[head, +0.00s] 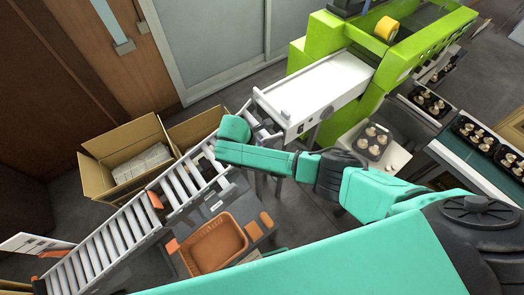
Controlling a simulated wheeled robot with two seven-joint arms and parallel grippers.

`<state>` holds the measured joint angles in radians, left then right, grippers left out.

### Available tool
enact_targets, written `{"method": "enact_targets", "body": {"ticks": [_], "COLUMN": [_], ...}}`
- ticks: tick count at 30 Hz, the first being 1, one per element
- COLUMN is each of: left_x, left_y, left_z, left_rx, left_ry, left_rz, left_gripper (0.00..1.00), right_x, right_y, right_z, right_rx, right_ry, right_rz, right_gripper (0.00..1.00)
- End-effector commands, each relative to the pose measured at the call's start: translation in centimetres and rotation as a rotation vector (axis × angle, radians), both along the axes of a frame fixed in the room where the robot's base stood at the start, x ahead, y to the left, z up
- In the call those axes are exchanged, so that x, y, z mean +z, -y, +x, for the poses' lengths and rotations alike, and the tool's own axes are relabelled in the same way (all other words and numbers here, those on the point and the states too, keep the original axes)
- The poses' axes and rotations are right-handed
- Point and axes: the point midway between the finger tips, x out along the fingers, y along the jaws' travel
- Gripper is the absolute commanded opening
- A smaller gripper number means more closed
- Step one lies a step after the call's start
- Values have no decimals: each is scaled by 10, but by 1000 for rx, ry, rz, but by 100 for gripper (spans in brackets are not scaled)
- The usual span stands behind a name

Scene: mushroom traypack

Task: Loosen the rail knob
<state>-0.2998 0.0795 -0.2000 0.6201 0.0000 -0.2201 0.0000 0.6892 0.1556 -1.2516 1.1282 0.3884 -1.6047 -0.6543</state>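My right arm reaches in from the right, and its teal wrist end (232,132) is over the junction of the roller conveyor (110,240) and the white belt conveyor (322,88). The fingers of that gripper cannot be made out, being hidden by the wrist or lost among dark parts there. I cannot make out the rail knob for certain; a small pale round part (285,114) sits at the near edge of the belt conveyor. My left gripper is not in view.
An open cardboard box (100,180) stands behind the rollers. An orange tray (213,244) is in front of them. The green machine (405,55) is at upper right. Black trays of mushrooms (372,140) stand at right. Grey floor (310,210) shows between.

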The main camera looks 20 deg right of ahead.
Motion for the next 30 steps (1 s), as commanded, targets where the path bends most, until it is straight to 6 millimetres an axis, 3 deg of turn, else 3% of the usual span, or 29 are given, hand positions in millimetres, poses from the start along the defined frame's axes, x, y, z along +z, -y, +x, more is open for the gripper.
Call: {"method": "enact_targets", "body": {"ticks": [7, 11, 19, 24, 30], "left_x": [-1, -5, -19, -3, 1], "left_y": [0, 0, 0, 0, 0], "left_z": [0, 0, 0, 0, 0], "left_rx": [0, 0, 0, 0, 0], "left_ry": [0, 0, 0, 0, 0], "left_rz": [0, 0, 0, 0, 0], "left_gripper": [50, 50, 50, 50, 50], "right_x": [1, 13, 77, 124, 133], "right_y": [-1, -8, -38, -53, -59], "right_z": [-1, -2, -9, -11, -15], "right_rx": [0, 1, 4, 5, 0], "right_ry": [-2, -1, 2, 9, 1], "right_rz": [1, 4, 5, 0, -1], "right_gripper": [84, 84, 84, 84, 84]}}
